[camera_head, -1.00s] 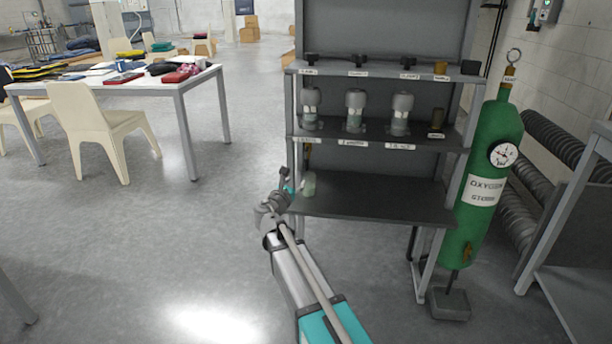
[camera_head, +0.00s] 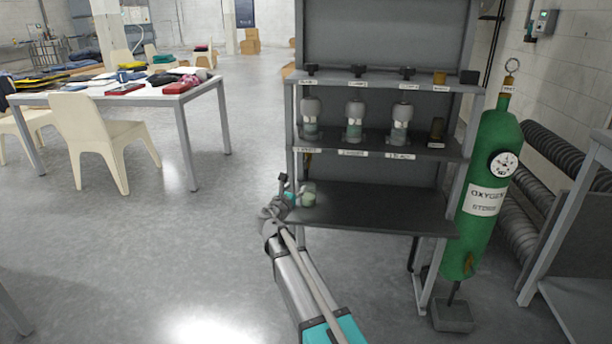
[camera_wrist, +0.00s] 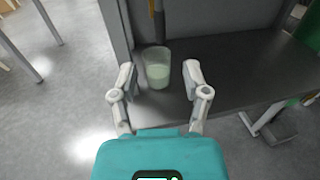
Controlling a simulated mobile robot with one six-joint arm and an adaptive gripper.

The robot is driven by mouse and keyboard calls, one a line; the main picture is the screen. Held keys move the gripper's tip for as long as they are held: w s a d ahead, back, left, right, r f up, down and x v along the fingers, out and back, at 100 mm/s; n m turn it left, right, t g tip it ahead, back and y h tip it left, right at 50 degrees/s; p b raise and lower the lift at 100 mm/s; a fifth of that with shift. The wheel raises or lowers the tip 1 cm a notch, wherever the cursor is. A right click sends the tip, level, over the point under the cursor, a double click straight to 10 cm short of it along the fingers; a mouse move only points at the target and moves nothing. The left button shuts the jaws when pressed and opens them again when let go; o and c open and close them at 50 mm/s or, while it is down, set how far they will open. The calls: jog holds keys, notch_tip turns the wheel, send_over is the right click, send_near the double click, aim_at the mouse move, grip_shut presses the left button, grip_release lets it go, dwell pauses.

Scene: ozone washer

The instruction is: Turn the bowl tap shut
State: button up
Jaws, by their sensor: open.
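My gripper (camera_head: 290,191) is open at the front left corner of the rack's lower shelf. In the wrist view its two fingers (camera_wrist: 159,77) are spread, with a clear cup (camera_wrist: 157,72) of pale green liquid seen between them. The cup stands upright on the dark shelf and also shows in the head view (camera_head: 308,195); I cannot tell whether it is between the fingertips or just beyond them. A narrow brass-brown piece (camera_wrist: 158,18) hangs above and behind the cup. I cannot tell which fitting is the bowl tap; black knobs (camera_head: 357,71) line the top shelf.
The grey rack's middle shelf (camera_head: 455,148) holds several labelled jars (camera_head: 354,122). A green oxygen cylinder (camera_head: 487,150) with a gauge stands to its right. A white table (camera_head: 150,93) and chairs are at the left. The floor between is clear, as is the lower shelf's right part (camera_head: 400,210).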

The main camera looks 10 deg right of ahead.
aim_at(305, 175)
jog(key=x, duration=1)
jog(key=shift+w+d, duration=0.15)
jog(key=shift+w, duration=0.2)
grip_shut()
